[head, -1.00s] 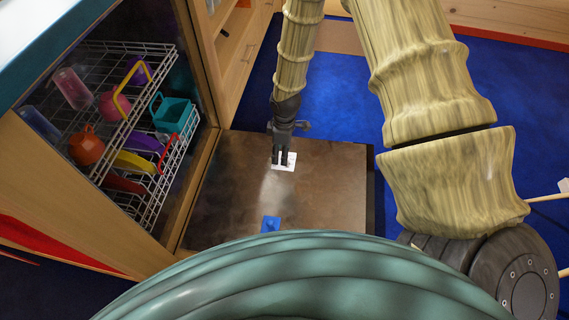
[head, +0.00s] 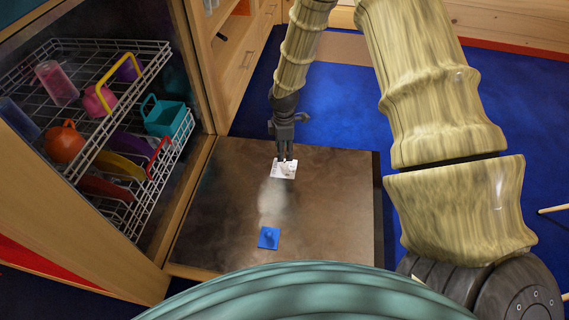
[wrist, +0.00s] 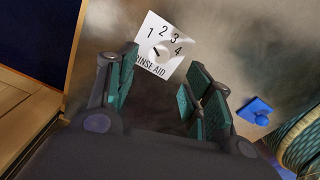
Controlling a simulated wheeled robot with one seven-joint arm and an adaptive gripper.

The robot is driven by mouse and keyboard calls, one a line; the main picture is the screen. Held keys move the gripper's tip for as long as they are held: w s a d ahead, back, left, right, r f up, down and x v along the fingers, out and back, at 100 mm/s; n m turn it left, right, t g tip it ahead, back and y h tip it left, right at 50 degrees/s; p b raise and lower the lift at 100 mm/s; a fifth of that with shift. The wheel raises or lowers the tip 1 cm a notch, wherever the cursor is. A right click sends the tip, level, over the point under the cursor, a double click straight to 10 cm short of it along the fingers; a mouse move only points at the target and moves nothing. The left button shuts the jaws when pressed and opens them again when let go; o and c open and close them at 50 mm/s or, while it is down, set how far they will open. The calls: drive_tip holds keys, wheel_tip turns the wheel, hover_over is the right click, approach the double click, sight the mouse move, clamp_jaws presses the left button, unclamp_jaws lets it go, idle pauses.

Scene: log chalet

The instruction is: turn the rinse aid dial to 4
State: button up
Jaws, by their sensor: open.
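A white plate marked RINSE AID (wrist: 172,66), with the numbers 1 to 4 in an arc, lies on the brown inner face of the lowered dishwasher door. It also shows in the head view (head: 277,173). The small rinse aid dial (wrist: 160,51) is at the middle of the plate; a dark mark shows on it, but I cannot tell its setting surely. My gripper (head: 285,158) is open, its fingertips at the plate's far edge in the head view. In the wrist view my gripper (wrist: 163,65) has its fingers spread on either side of the plate, with nothing between them.
A blue square piece with a knob (head: 269,238) sits on the door (head: 330,215), nearer than the plate. The dishwasher racks (head: 105,165) at left hold several colourful cups and dishes. Wooden cabinets (head: 238,70) stand behind. Blue floor (head: 345,110) lies beyond the door.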

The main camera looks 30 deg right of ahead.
sight(284, 164)
wheel_tip(284, 164, down, 7)
drive_tip(key=b, duration=0.3)
drive_tip(key=shift+f, duration=0.2)
drive_tip(key=c, duration=1.1)
